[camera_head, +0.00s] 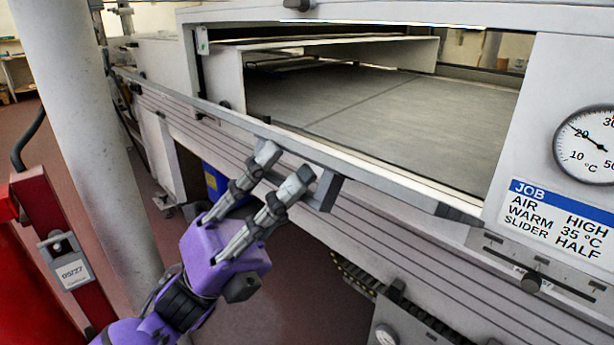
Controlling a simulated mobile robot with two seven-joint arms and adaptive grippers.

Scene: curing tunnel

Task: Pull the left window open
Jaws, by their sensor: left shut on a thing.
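The left window shows as a wide opening in the pale tunnel wall, with a long grey rail (385,178) along its lower edge. Through it I see a grey flat bed (400,115) inside. A grey bracket-like handle (325,191) stands out from the rail near the middle. My left gripper (281,172), on a purple arm from below, has its two grey fingers at this handle and is shut on it. The fingers hide part of the handle. I cannot tell from this one frame how far the pane has moved. My right gripper is not in view.
A round temperature dial (590,143) and a job label (558,222) are on the right panel. A slider knob (532,281) sits below them. A thick pale column (85,130) and a red cabinet (45,260) stand at left. Floor shows below the arm.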

